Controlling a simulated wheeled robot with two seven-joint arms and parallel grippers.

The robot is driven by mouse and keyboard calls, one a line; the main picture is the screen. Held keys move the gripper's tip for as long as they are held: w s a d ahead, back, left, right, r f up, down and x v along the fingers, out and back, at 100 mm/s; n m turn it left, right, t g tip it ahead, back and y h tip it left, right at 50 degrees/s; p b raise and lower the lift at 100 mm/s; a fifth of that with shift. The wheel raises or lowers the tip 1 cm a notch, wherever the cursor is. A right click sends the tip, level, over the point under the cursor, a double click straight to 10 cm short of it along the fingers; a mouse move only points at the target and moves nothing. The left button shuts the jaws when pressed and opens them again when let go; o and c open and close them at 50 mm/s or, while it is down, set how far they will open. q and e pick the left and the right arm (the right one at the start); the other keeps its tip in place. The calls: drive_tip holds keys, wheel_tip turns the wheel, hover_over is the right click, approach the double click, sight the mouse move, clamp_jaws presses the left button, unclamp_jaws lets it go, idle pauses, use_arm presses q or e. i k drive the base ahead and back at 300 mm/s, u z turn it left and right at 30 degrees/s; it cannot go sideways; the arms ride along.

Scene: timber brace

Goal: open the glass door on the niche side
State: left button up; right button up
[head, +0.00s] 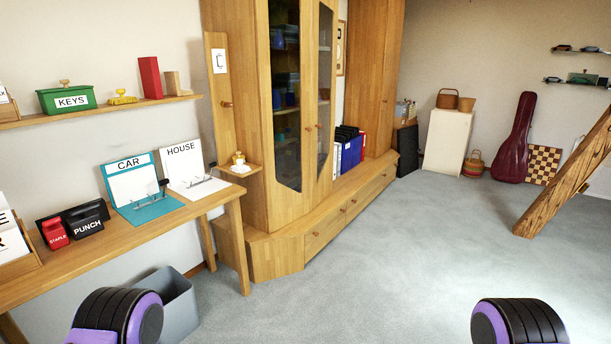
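A tall wooden cabinet (238,20) stands in the middle of the head view, with two dark glass panes in wooden frames. The glass door on the niche side (323,90) is the right one, beside the open niche that holds binders. The other glass door (286,100) is wider in view and faces more toward me. Both look shut. Small round knobs sit near where the doors meet, one on the left door (307,128) and one on the niche-side door (318,126). Neither gripper shows; only black and purple parts of my arms appear at the bottom edge.
Drawers (352,207) form a low base jutting out below the doors. A desk (120,245) with ring binders and a grey bin (175,300) stand at left. A slanted timber brace (565,180) rises at right. The grey carpet (400,260) between is clear.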

sight(322, 185)
drive_tip(key=u, duration=0.1)
drive_tip(key=i, duration=2.5)
drive_tip(key=z, duration=0.4)
